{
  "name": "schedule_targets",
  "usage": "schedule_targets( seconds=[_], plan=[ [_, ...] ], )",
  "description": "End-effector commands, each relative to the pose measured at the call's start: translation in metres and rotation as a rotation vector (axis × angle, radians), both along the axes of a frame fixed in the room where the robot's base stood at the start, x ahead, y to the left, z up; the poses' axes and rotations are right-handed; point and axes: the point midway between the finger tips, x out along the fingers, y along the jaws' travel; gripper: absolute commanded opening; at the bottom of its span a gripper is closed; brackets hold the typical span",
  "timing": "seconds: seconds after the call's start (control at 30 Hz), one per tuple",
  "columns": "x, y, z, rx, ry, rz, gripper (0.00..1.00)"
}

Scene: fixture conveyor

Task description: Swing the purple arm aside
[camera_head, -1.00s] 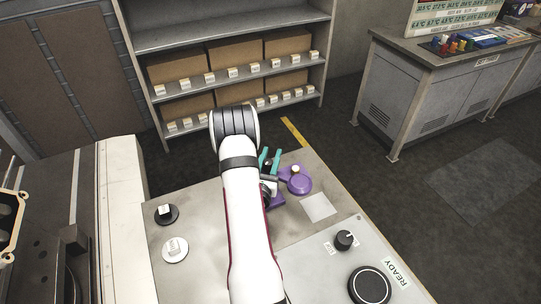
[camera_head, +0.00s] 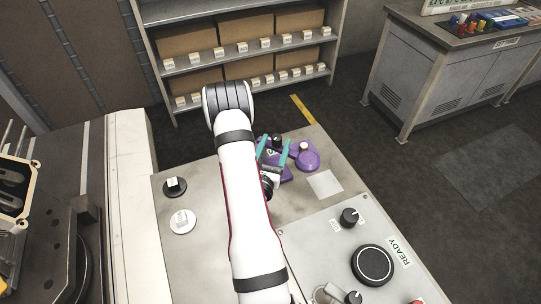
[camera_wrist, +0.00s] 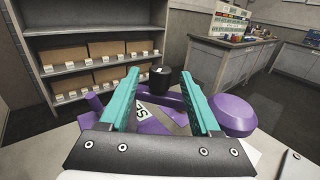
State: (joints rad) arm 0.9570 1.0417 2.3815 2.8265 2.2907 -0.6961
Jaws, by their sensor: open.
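The purple arm (camera_head: 307,161) lies at the far end of the grey panel, with a round purple disc at its right end. In the wrist view the disc (camera_wrist: 232,115) is right of the right finger, and a purple bar with a white label runs between the fingers. A black knob (camera_head: 277,140) stands at the far end. It also shows between the fingertips in the wrist view (camera_wrist: 160,80). My gripper (camera_head: 273,147) is open, with teal fingers spread above the purple part. Whether the fingers touch anything cannot be told.
The panel (camera_head: 205,210) carries a black round piece (camera_head: 174,187) and a white round piece (camera_head: 182,221) on the left. At right are a pale square (camera_head: 324,184), a small black dial (camera_head: 349,217) and a large black dial (camera_head: 372,264). Shelves (camera_head: 240,55) stand behind.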

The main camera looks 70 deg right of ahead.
Motion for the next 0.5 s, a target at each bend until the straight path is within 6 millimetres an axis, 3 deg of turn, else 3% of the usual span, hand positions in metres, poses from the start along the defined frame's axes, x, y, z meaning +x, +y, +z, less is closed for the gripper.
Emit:
schedule_targets(
  seconds=[0.2, 0.33, 0.5],
  plan=[
    [-0.005, 0.047, -0.001, 0.003, 0.002, 0.003, 0.64],
    [-0.007, 0.064, 0.0, 0.001, 0.002, 0.002, 0.64],
    [-0.009, 0.069, 0.001, -0.002, 0.0, 0.0, 0.64]
  ],
)
